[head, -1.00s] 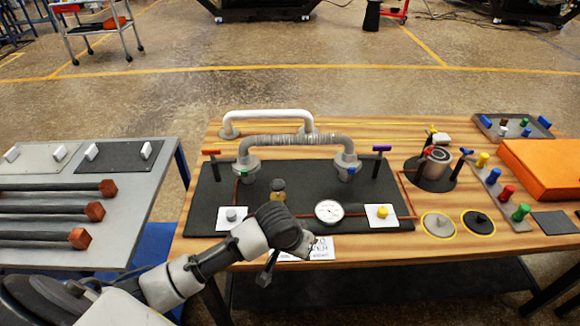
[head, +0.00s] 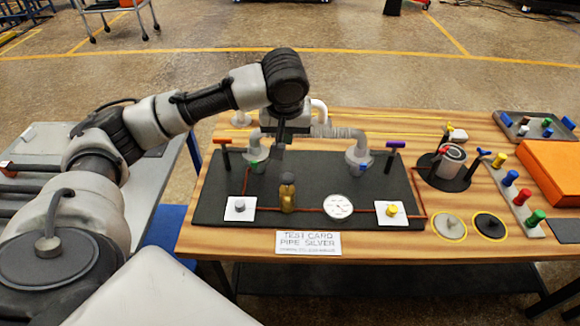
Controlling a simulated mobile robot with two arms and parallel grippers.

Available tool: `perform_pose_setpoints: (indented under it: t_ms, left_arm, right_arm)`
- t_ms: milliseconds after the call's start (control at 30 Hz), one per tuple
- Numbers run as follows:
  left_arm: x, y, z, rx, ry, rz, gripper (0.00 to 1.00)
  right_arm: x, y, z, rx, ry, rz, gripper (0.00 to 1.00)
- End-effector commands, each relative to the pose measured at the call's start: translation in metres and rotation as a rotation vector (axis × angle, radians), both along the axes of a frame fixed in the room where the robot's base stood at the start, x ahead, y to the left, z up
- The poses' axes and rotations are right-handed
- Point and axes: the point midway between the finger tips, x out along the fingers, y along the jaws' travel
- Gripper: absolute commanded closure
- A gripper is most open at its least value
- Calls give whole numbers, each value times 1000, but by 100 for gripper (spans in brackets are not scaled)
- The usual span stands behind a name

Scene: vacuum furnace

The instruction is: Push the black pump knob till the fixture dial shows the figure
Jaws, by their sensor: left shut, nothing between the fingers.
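A small brass pump body (head: 287,197) stands on the dark fixture plate (head: 320,180), with a dark knob (head: 287,178) on its top. The white round fixture dial (head: 338,206) lies to its right; its needle and figures are too small to read. My right gripper is out of view.
Grey pipe (head: 340,133) arches behind the pump, partly hidden by my left arm. White pads with grey (head: 239,207) and yellow (head: 391,211) knobs lie on the plate. An orange box (head: 555,170) stands right.

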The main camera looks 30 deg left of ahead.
Motion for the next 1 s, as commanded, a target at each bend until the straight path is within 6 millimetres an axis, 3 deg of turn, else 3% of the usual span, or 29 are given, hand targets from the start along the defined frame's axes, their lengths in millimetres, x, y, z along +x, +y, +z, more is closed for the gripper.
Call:
perform_pose_setpoints:
  t_ms: [267, 433, 1000]
  left_arm:
    - [0, 0, -1, -1, 0, -1, 100]
    - [3, 2, -13, 2, 2, -1, 100]
    - [24, 15, -117, 1, 0, -3, 100]
  right_arm:
    - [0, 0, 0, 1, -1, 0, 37]
    - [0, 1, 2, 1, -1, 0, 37]
    - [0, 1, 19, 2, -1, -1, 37]
